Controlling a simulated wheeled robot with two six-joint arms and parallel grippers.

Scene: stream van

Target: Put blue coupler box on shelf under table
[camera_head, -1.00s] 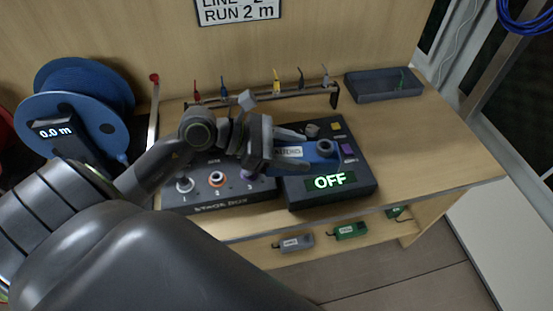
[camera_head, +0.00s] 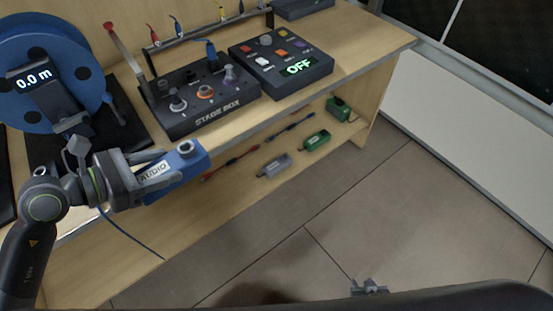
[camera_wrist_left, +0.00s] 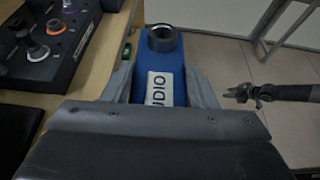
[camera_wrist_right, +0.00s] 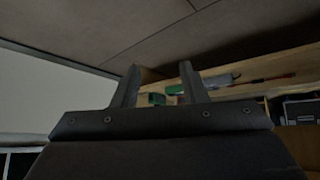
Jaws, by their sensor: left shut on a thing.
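The blue coupler box (camera_head: 190,161), labelled AUDIO, is held in my left gripper (camera_head: 165,169) in front of the table's left part. In the left wrist view the box (camera_wrist_left: 165,68) sits between the two fingers, its round socket at the far end. A thin blue cable (camera_head: 135,240) hangs below the gripper. The shelf under the table (camera_head: 243,184) shows below and right of the box, apart from it. My right gripper (camera_head: 369,287) is low at the front, away from the table. In the right wrist view its fingers (camera_wrist_right: 160,84) are apart with nothing between them.
On the shelf lie a grey box (camera_head: 275,165), a green box (camera_head: 314,141), another green box (camera_head: 338,108), and red and blue cables. The table top carries a stage box (camera_head: 205,103), an OFF-display box (camera_head: 283,66) and a blue reel (camera_head: 45,65). Floor is clear at right.

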